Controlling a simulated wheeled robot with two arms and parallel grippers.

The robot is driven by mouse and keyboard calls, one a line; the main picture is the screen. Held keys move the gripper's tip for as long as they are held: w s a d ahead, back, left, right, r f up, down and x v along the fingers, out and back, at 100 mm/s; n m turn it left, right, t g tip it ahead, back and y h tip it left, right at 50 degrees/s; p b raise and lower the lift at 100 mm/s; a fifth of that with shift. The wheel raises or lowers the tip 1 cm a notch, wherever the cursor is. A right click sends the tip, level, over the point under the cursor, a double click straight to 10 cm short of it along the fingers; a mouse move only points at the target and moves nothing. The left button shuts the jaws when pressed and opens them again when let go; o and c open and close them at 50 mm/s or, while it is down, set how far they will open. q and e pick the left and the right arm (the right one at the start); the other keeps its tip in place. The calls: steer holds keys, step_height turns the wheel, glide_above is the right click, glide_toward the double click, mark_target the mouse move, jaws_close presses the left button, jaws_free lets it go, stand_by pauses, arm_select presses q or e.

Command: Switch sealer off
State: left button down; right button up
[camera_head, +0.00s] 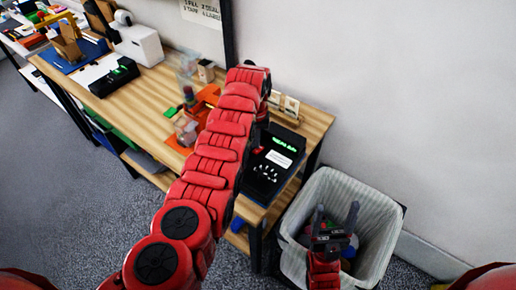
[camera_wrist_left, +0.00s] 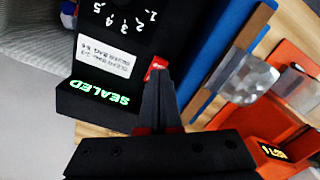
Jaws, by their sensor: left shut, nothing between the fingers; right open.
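The sealer (camera_head: 268,172) is a black box with a lit green display, a white label and a row of numbers, at the right end of the wooden table. In the left wrist view its display (camera_wrist_left: 98,92) reads SEALED, upside down. A small red switch (camera_wrist_left: 155,67) shows at the sealer's edge. My left gripper (camera_wrist_left: 158,78) is shut and empty, its fingertips right beside the red switch; whether they touch it I cannot tell. In the head view my left arm hides that gripper and part of the sealer. My right gripper (camera_head: 336,215) is open and empty above the bin.
A lined bin (camera_head: 375,215) with items inside stands right of the table (camera_head: 145,110). An orange device with a lit display (camera_wrist_left: 275,152), an orange tray (camera_wrist_left: 295,60) and a clear bag (camera_wrist_left: 250,80) lie close to the left gripper. Another black device (camera_head: 115,77) stands further left.

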mark_target(256, 151)
arm_select(q)
steer(key=shift+f+b, duration=0.85)
steer(key=shift+f, duration=0.15)
stand_by(0.3)
steer(key=shift+r, duration=0.1)
steer(key=shift+r+p, duration=0.45)
steer(key=shift+p, duration=0.1)
steer(key=shift+r+p, duration=0.7)
steer(key=shift+r, duration=0.15)
steer(key=shift+s+r+p, duration=0.2)
steer(key=shift+r+p, duration=0.35)
steer(key=shift+r, duration=1.55)
